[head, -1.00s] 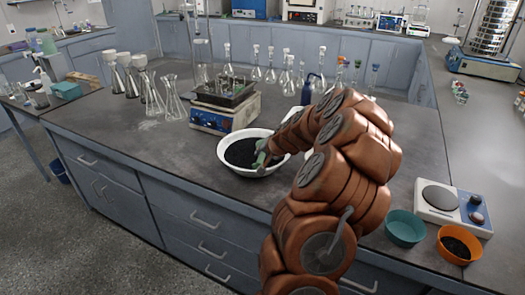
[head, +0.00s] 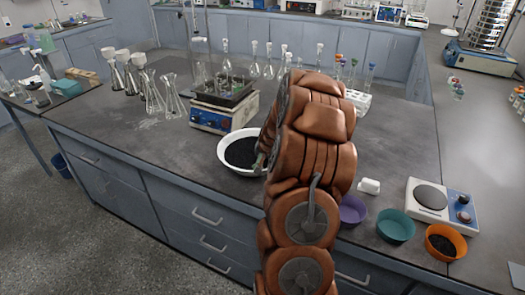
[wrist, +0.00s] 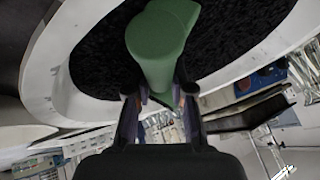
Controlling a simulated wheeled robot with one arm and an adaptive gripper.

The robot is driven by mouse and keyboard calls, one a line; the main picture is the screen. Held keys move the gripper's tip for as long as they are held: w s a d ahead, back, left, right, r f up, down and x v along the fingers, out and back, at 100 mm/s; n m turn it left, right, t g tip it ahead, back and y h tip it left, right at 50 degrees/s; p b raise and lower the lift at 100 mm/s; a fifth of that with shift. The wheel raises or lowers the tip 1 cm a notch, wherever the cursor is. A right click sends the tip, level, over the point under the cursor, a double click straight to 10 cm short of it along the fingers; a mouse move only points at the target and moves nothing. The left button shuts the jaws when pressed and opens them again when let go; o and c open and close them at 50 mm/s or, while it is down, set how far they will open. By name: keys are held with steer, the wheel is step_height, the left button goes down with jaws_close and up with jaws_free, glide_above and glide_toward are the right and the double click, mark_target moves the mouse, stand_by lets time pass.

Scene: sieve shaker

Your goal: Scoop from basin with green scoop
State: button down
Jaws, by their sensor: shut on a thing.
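The white basin (head: 224,150) stands on the bench in front of the hotplate and holds dark grains. It also shows in the wrist view (wrist: 62,97), its dark contents filling the upper part. The green scoop (wrist: 160,45) is between the fingers of my gripper (wrist: 160,105), which is shut on it. The scoop reaches over the dark grains within the basin's rim. Whether its bowl is in the grains or holds any cannot be told. In the head view my arm hides the right side of the basin and nearly all of the gripper.
A blue-white hotplate (head: 222,118) is just behind the basin, with several glass flasks (head: 170,95) to the left. Right of my arm are a purple bowl (head: 352,210), a teal bowl (head: 395,227), an orange bowl (head: 445,243) with dark grains and a balance (head: 427,196).

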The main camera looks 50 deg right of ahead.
steer(key=shift+a+r+n+g+h+p, duration=0.15)
steer(key=shift+g+h+p, duration=0.2)
steer(key=shift+p, duration=0.7)
steer(key=shift+d+n+g+h+p, duration=0.15)
steer(key=shift+g+p, duration=0.3)
steer(key=shift+p, duration=0.6)
steer(key=shift+w+a, duration=0.1)
steer(key=shift+w+a+r+t+y+b, duration=0.3)
steer(key=shift+w+r+t+b, duration=0.25)
steer(key=shift+b, duration=1.15)
steer(key=shift+s+r, duration=0.1)
steer(key=shift+r, duration=0.1)
steer(key=shift+r+p, duration=0.25)
steer(key=shift+p, duration=0.6)
steer(key=shift+r+g+p, duration=0.2)
steer(key=shift+g+p, duration=0.15)
steer(key=shift+p, duration=0.4)
steer(key=shift+w+a+r+g+h+p, duration=0.15)
steer(key=shift+r+g+h+p, duration=0.3)
steer(key=shift+p, duration=0.45)
steer(key=shift+w+r+n+g+h, duration=0.1)
steer(key=shift+r+n+g+h, duration=0.2)
steer(key=shift+g, duration=0.15)
